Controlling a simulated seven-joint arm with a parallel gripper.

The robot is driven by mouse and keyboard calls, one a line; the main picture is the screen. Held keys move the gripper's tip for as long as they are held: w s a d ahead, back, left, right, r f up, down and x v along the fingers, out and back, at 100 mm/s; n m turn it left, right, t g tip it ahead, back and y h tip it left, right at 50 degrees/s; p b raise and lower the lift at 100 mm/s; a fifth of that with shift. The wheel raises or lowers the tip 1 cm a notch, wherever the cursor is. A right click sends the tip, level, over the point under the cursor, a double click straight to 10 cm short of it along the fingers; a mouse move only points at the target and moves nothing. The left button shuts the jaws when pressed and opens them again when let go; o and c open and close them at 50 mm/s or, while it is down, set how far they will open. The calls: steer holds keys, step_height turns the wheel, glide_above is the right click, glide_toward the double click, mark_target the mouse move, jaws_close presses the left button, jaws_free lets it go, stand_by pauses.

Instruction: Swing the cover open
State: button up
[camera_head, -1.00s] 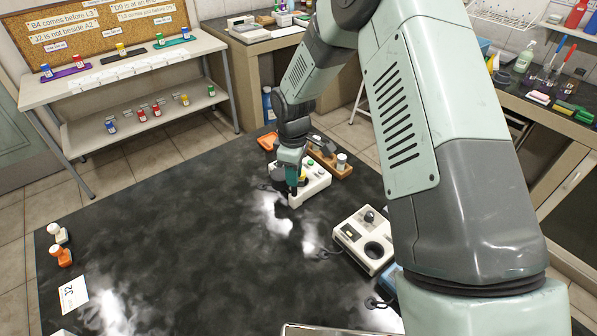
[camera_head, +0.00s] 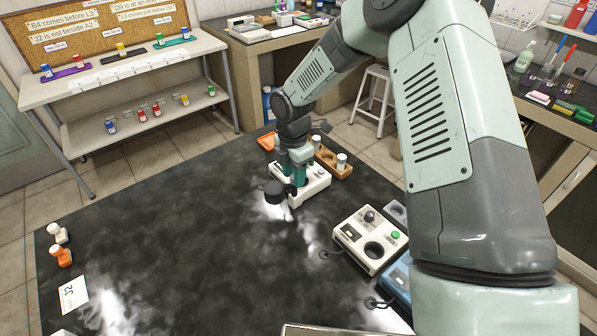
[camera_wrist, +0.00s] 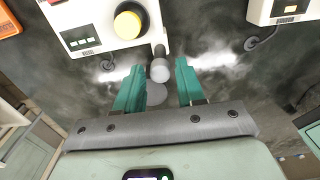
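The white box device (camera_head: 312,190) stands at the table's far right edge. In the wrist view the device (camera_wrist: 88,22) shows a bare yellow round button (camera_wrist: 128,22). A dark round cap, apparently the cover (camera_head: 274,190), stands out from the device's left side. In the wrist view a grey rounded knob (camera_wrist: 160,70) and a grey disc (camera_wrist: 157,93), apparently parts of the cover, show between the fingers. My gripper (camera_wrist: 160,66) is open, one finger on each side of the knob, with gaps visible. In the head view my gripper (camera_head: 296,184) is just right of the cap.
A second white device (camera_head: 362,238) stands nearer on the right, with a blue device (camera_head: 400,280) beside it. A wooden rack (camera_head: 332,160) and an orange tray (camera_head: 266,142) are behind. Cables lie near the devices. The dark tabletop (camera_head: 170,230) is largely clear to the left.

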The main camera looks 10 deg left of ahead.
steer(key=o, duration=0.7)
steer(key=shift+o, duration=0.2)
steer(key=shift+r, duration=0.1)
steer(key=shift+r, duration=3.4)
steer(key=s+d+r+m+t+h, duration=0.1)
steer(key=s+d+r+m, duration=0.4)
steer(key=r, duration=0.5)
steer(key=s+d+r+m+t+h, duration=0.1)
steer(key=s+d+r+m, duration=0.3)
steer(key=d+r+m, duration=0.4)
steer(key=s+d+r+m+t+y, duration=0.1)
steer(key=s+d+r+m, duration=0.2)
steer(key=s+m, duration=0.3)
steer(key=s+d+r+m+t+y, duration=0.1)
steer(key=s+r+m, duration=0.5)
steer(key=s, duration=0.6)
steer(key=shift+s+d+m+t, duration=0.4)
steer(key=shift+d+m+t, duration=0.4)
steer(key=shift+d, duration=0.25)
